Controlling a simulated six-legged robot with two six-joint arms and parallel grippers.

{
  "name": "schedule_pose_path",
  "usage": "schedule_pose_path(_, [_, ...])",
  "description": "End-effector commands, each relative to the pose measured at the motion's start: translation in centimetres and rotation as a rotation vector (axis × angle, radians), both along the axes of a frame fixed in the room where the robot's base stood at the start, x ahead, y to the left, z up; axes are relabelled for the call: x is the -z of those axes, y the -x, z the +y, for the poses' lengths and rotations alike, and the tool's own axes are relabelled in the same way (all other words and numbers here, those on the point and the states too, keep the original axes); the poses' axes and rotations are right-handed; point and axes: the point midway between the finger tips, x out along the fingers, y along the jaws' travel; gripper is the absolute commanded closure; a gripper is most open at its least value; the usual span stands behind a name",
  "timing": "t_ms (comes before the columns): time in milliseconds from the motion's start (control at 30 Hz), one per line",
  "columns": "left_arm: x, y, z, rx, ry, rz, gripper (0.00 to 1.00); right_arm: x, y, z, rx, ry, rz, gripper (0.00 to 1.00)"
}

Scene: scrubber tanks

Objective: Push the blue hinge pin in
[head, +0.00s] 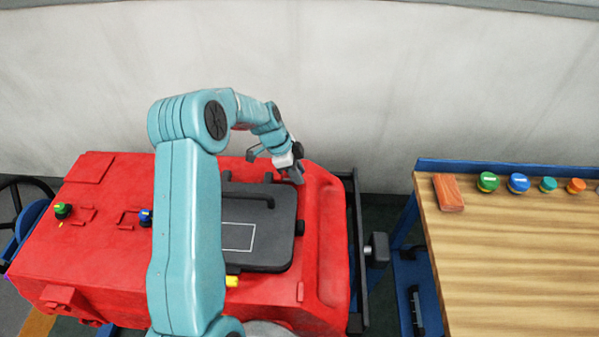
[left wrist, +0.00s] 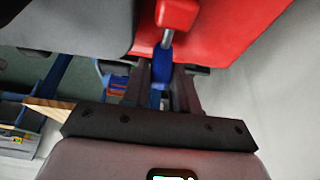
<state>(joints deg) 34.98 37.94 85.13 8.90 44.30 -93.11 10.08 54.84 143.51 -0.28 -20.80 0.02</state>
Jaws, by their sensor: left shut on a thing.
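The blue hinge pin (left wrist: 162,70) shows in the left wrist view between the dark fingers of my left gripper (left wrist: 161,82). Its metal shaft runs toward a red hinge block (left wrist: 177,14) on the red machine body. How deep the shaft sits in the block I cannot tell. In the head view my left gripper (head: 293,173) is at the far right corner of the dark grey lid (head: 262,200), shut. The pin is hidden there behind the gripper. My right gripper is in neither view.
The red scrubber body (head: 328,240) surrounds the lid. A black frame with a grey knob (head: 377,249) stands at its right side. A pale wall (head: 400,90) rises behind.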

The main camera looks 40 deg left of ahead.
Motion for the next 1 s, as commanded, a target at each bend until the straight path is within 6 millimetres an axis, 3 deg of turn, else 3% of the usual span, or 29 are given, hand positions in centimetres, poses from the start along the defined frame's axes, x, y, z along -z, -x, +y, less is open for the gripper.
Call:
schedule_pose_path(167, [0.4,1.8,2.3,-0.005,-0.006,-0.004,1.00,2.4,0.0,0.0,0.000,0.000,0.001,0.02])
schedule_pose_path(433, [-0.1,2.2,2.7,-0.002,-0.005,0.000,1.00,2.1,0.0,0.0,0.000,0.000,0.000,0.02])
schedule_pose_path(467, [-0.1,2.2,2.7,-0.002,-0.006,-0.001,0.69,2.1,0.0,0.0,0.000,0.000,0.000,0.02])
schedule_pose_path(500, [-0.1,2.2,2.7,-0.003,-0.006,-0.001,0.56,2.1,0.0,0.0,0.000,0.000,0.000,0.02])
schedule_pose_path(533, [-0.1,2.2,2.7,-0.003,-0.006,-0.001,0.51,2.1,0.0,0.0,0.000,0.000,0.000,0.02])
schedule_pose_path(1000, [0.0,2.1,2.5,-0.001,-0.002,-0.001,0.51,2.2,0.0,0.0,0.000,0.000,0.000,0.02])
